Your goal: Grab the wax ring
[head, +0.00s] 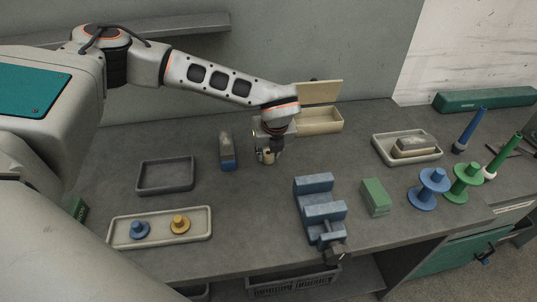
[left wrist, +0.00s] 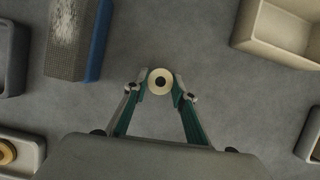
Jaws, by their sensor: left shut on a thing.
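The wax ring (left wrist: 160,81) is a small cream disc with a dark centre hole in the left wrist view. My left gripper (left wrist: 160,84) is shut on it, with one fingertip on each side. In the head view my left gripper (head: 268,157) points down over the middle of the bench, and the ring is hard to make out between its fingers. I cannot tell whether the ring touches the bench. My right gripper is not in view.
A blue-grey block (head: 227,150) stands just left of the gripper. An open cream box (head: 320,122) is behind it to the right. A blue vise-like fixture (head: 318,205) is in front to the right. A dark tray (head: 165,175) and cream tray (head: 160,225) lie left.

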